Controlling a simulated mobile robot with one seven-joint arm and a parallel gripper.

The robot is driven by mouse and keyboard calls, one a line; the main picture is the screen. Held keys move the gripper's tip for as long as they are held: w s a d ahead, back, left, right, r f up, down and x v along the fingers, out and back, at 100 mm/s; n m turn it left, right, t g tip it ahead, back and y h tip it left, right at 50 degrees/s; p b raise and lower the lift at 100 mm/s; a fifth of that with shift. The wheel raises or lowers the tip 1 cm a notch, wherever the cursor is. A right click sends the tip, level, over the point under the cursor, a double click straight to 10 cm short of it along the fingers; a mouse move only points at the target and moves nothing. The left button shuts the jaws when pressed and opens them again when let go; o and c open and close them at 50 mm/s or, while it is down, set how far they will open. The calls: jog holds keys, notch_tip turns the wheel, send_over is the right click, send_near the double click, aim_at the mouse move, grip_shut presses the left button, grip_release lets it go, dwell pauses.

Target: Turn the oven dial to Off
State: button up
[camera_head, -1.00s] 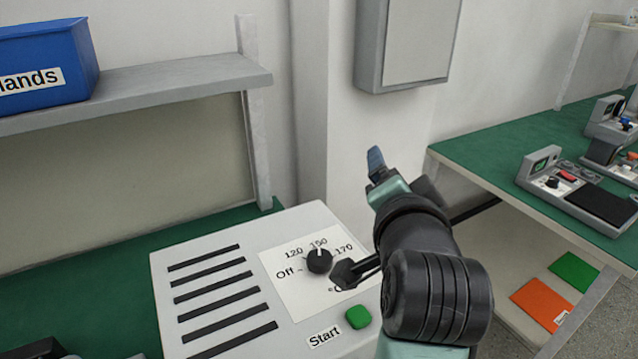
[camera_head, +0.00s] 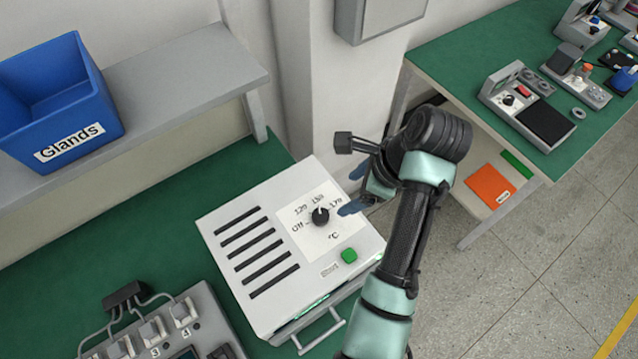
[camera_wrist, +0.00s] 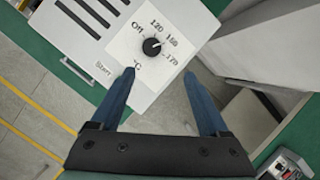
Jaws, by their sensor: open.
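The oven (camera_head: 232,225) is a light grey box on the green bench, with dark vent slots on its face. Its black dial (camera_head: 320,215) sits on a white scale marked Off, 120, 150 and 170. The dial's white pointer is turned toward about 150, away from Off. The dial also shows in the wrist view (camera_wrist: 152,47), just beyond the fingertips. My gripper (camera_head: 353,190) is open, its blue fingers pointing toward the dial from the right. In the wrist view my gripper (camera_wrist: 159,74) holds nothing, and its fingertips look apart from the dial.
A green Start button (camera_head: 349,256) is on the oven near the dial. A blue Glands bin (camera_head: 60,105) stands on the shelf at left. A grey device with switches (camera_head: 165,335) is at the lower left. A grey wall box (camera_head: 375,15) hangs above. Floor is open at right.

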aim_at(322, 215)
jog(key=shift+m+g+y, duration=0.3)
jog(key=x, duration=0.4)
jog(key=p+x, duration=0.1)
jog(key=x, duration=0.3)
jog(key=p+x, duration=0.1)
jog(key=x, duration=0.3)
jog(key=shift+s+a+f, duration=0.15)
jog(key=shift+s+a, duration=0.1)
jog(key=shift+s, duration=0.1)
grip_shut()
